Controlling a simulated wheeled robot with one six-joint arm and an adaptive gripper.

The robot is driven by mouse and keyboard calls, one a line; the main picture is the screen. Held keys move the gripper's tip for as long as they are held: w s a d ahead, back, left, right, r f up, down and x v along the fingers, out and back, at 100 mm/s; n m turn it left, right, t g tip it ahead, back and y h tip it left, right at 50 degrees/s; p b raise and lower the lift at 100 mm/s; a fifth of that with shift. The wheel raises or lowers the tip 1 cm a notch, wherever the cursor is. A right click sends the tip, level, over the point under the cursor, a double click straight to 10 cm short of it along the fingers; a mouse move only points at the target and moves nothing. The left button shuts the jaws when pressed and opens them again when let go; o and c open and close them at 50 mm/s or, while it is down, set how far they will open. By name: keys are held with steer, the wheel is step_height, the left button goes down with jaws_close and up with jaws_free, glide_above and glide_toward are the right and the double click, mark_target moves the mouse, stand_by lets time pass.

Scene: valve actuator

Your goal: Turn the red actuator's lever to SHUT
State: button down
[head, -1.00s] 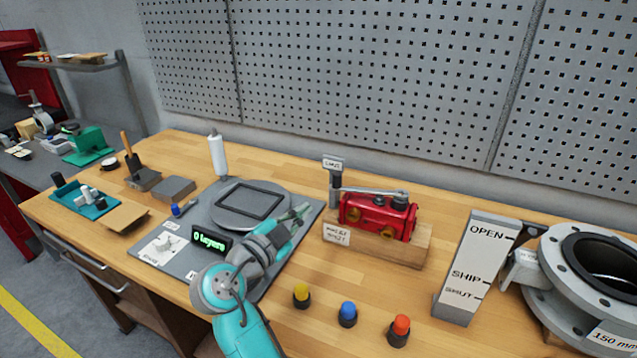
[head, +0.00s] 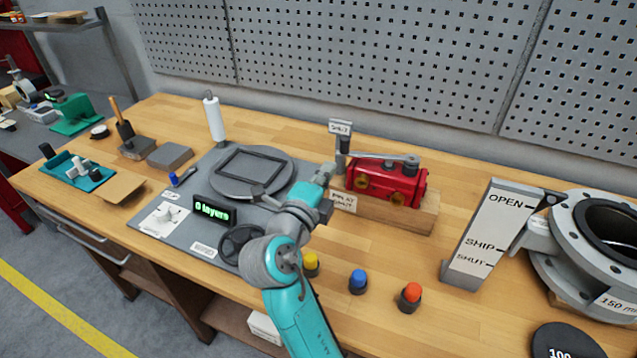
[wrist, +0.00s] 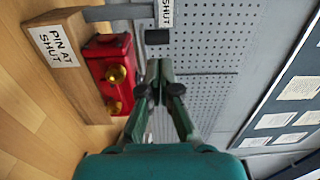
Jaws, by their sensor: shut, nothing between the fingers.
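The red actuator (head: 390,185) sits on a wooden block (head: 410,215) in the head view. Its grey lever (head: 385,158) lies across the top, from a pivot near the right end toward the SHUT sign (head: 340,128) at the left. My gripper (head: 327,170) is just left of and in front of the actuator, shut and empty. In the wrist view my shut fingertips (wrist: 158,70) point toward the pegboard, beside the actuator (wrist: 107,65). A dark block (wrist: 157,37) shows between them and the SHUT sign (wrist: 167,12). I cannot tell whether it is the lever's end.
A "PIN AT SHUT" label (wrist: 55,45) is on the block. Yellow (head: 310,262), blue (head: 358,280) and red (head: 410,296) buttons stand in front. A flanged valve (head: 590,245) and an OPEN/SHIP/SHUT plate (head: 490,230) are right. A turntable (head: 284,165) is left.

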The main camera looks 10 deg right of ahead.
mark_target(343, 147)
steer(key=x, duration=0.7)
steer(key=shift+d, duration=0.15)
steer(key=shift+w+d+m+g+h, duration=0.15)
steer(key=shift+w+m+g+h, duration=0.2)
steer(key=shift+w, duration=0.55)
steer(key=shift+w+d+m+g+h, duration=0.15)
steer(key=shift+w+m+g+h, duration=0.15)
steer(key=shift+w, duration=0.55)
steer(key=shift+s+a, duration=0.1)
